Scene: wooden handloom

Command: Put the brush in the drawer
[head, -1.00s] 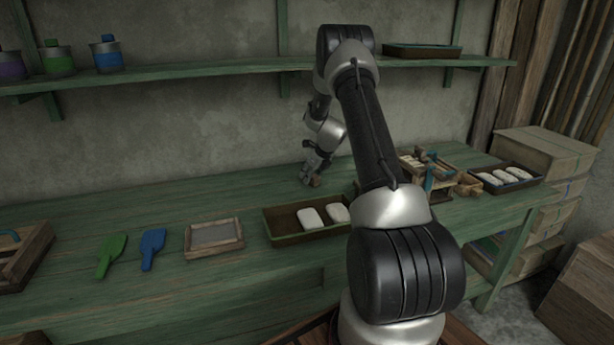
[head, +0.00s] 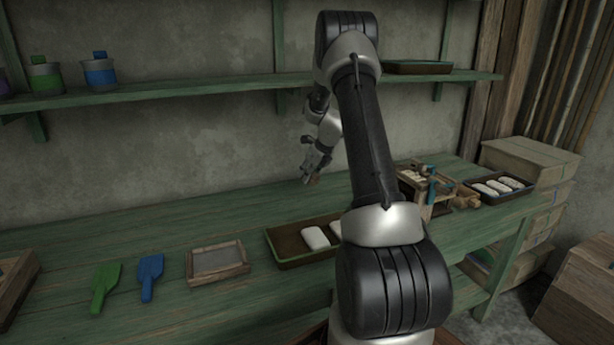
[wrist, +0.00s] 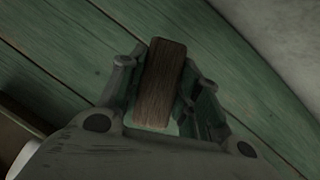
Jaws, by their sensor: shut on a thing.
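My gripper (head: 309,178) is over the back of the green workbench, near the wall. It is shut on a brown wooden block-like piece, which I take to be the brush (wrist: 160,82). In the wrist view the piece stands between the two fingers, its wood-grained side showing. No bristles are visible. In the head view only a small brown bit shows at the fingertips. I cannot make out a drawer in either view.
At right are a small wooden rig (head: 432,190), another tray (head: 482,197) and stacked boxes (head: 530,165).

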